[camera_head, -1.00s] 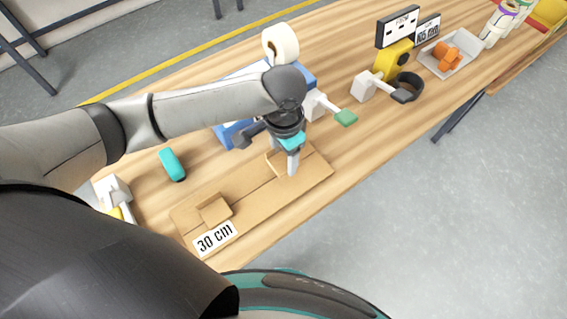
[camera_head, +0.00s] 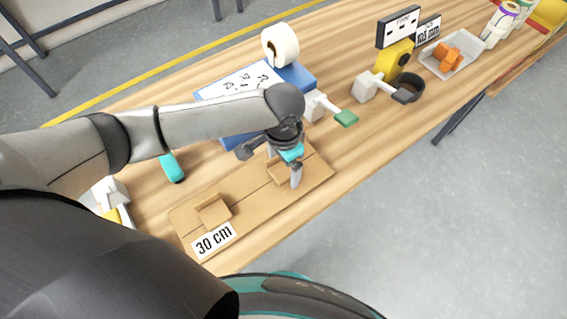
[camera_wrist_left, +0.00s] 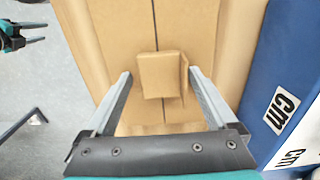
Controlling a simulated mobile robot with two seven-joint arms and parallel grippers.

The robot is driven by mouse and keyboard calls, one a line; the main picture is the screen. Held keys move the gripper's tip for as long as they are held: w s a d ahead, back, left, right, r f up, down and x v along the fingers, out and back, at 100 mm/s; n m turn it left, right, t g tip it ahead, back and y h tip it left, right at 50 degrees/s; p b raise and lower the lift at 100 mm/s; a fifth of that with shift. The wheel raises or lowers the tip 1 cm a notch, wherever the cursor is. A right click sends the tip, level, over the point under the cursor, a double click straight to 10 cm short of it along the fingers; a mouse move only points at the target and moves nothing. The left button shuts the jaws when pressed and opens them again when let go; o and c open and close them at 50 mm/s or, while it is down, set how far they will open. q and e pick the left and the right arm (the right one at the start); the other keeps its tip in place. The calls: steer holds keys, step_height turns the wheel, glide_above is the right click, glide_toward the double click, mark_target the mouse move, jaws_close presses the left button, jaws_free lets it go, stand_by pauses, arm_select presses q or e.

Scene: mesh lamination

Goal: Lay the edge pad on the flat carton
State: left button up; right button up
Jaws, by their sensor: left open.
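The flat carton (camera_head: 255,205) lies on the wooden table, with a dark slit along its middle. A brown folded edge pad (camera_wrist_left: 158,76) sits on it across the slit, near the carton's right end in the head view. My left gripper (camera_wrist_left: 158,78) is open, its fingers on either side of this pad with gaps. In the head view the left gripper (camera_head: 292,178) partly hides the pad. A second brown folded pad (camera_head: 214,212) lies on the carton's left part, beside the "30 cm" label (camera_head: 214,241). My right gripper (camera_wrist_left: 28,33) shows at the wrist view's upper left, fingers apart and empty.
Behind the carton stands a blue machine (camera_head: 230,143) with a white roll (camera_head: 281,45) and a green-tipped lever (camera_head: 345,118). A teal object (camera_head: 172,168) lies at left. Further right are a yellow device (camera_head: 396,62) and a grey tray (camera_head: 450,62) with an orange part.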

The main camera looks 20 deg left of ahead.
mark_target(283, 170)
arm_select(q)
step_height(283, 170, up, 12)
steer(key=p, duration=0.3)
steer(key=shift+r, duration=0.15)
stand_by(0.6)
